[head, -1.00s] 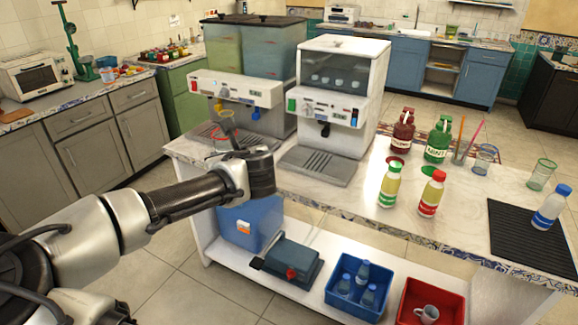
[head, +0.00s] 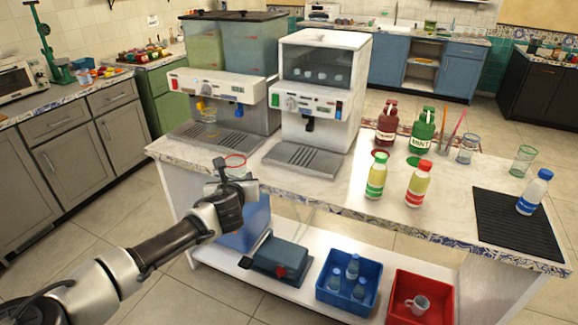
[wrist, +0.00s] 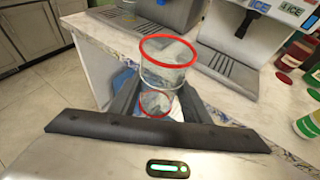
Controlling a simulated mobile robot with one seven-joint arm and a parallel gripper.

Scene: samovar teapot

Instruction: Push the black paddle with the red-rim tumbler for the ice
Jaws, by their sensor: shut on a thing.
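The red-rim tumbler (head: 235,162) is clear glass and upright between the fingers of my gripper (head: 226,174), in front of the counter's near edge. In the wrist view the tumbler (wrist: 168,66) stands between the two dark fingers of my gripper (wrist: 158,100), which is shut on it. The tumbler looks empty of ice, though the glass is see-through. The black paddle (head: 310,124) hangs under the front of the white ice machine (head: 325,60), behind and right of the tumbler and apart from it. The paddle (wrist: 244,24) also shows in the wrist view.
A two-tank dispenser (head: 235,85) stands left of the ice machine, with a yellowish-rimmed glass (head: 208,130) at its tray. Green-cap (head: 376,176) and red-cap bottles (head: 419,184) stand right on the counter (head: 330,190). The ice machine's drip tray (head: 304,160) is clear.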

